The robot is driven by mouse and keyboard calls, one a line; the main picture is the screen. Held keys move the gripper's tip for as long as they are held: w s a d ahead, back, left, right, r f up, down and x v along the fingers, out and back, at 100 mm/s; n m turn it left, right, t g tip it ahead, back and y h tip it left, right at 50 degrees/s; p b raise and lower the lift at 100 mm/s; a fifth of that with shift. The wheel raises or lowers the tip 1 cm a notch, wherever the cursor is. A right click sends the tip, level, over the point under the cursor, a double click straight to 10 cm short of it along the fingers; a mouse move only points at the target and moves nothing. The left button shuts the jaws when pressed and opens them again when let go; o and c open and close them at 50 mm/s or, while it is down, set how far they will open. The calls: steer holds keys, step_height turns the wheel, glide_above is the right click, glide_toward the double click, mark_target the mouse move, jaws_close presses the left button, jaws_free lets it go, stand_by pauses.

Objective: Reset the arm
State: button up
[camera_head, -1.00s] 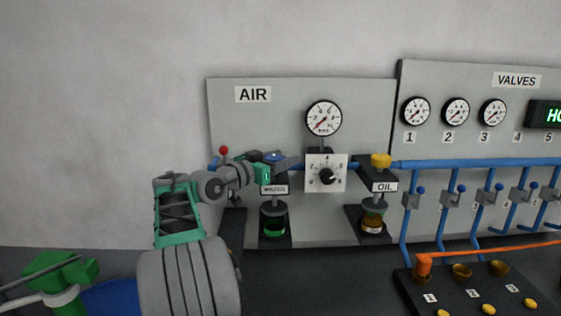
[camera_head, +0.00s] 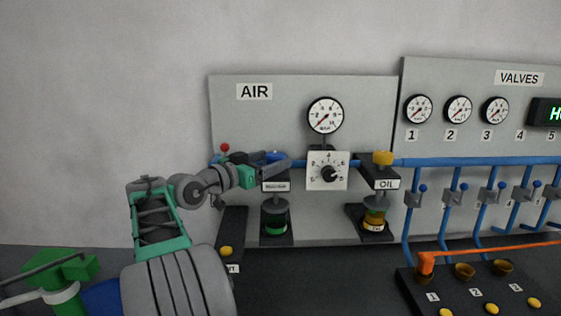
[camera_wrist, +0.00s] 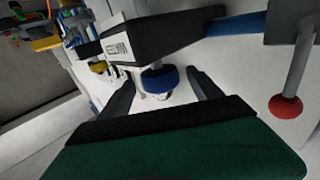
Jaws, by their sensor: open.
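My gripper (camera_head: 270,162) is at the left of the AIR panel (camera_head: 245,120), over the top of the water unit (camera_head: 276,186) in the head view. In the wrist view its two dark fingers (camera_wrist: 163,78) are spread, with the unit's blue knob (camera_wrist: 160,80) seen between and beyond their tips. I cannot tell whether a finger touches the knob. My arm reaches in from the lower left, bent at the elbow. The gripper hides part of the unit's top in the head view.
A red-ended lever (camera_wrist: 286,106) is close at the right in the wrist view. A blue pipe (camera_head: 450,161) runs right past the regulator dial (camera_head: 328,172) and the OIL unit (camera_head: 381,178). A yellow button (camera_head: 226,251) is below. The wall at left is bare.

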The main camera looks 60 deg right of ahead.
steer(key=shift+v, duration=1.15)
steer(key=shift+a, duration=0.1)
